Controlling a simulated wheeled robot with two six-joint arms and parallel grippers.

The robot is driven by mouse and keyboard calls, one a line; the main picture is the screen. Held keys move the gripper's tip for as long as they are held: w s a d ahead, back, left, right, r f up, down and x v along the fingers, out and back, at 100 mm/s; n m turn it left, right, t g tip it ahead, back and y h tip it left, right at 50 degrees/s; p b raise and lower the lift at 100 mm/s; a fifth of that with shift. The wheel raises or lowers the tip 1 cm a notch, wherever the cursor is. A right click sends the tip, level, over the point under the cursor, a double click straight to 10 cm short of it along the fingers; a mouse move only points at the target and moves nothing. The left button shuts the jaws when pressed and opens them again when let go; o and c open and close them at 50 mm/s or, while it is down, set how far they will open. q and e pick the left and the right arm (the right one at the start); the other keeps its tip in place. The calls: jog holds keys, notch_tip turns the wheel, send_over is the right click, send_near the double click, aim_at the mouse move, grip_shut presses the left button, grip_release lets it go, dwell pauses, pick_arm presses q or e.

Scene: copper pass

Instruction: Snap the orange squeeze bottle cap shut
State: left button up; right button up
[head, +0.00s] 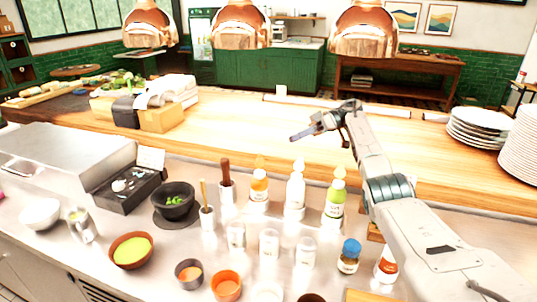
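The orange squeeze bottle (259,188) stands upright on the steel counter in the head view, left of a white bottle (296,192) and a green bottle (334,207). Its pale orange cap (259,163) is at the top; it is too small to tell whether the lid is open or shut. My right gripper (304,128) is above and behind the bottles in the picture, to the upper right of the orange bottle, and apart from it. Its fingers point left, with nothing seen in them; their spread is unclear. My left gripper is out of view.
Clear glasses (269,246) stand in front of the bottles. A pestle in a cup (227,196) and a dark mortar (174,203) are to the left. A blue-capped jar (349,256) is at front right. Copper lamps (241,25) hang above. The wooden ledge (235,130) behind is largely clear.

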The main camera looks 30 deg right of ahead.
jog(key=p, duration=0.4)
send_near(260, 161)
jog(key=w+a, duration=0.3)
jog(key=a, duration=0.2)
jog(key=shift+w+a+f, duration=0.15)
jog(key=shift+a+f, duration=0.2)
jog(key=shift+a, duration=0.05)
grip_shut()
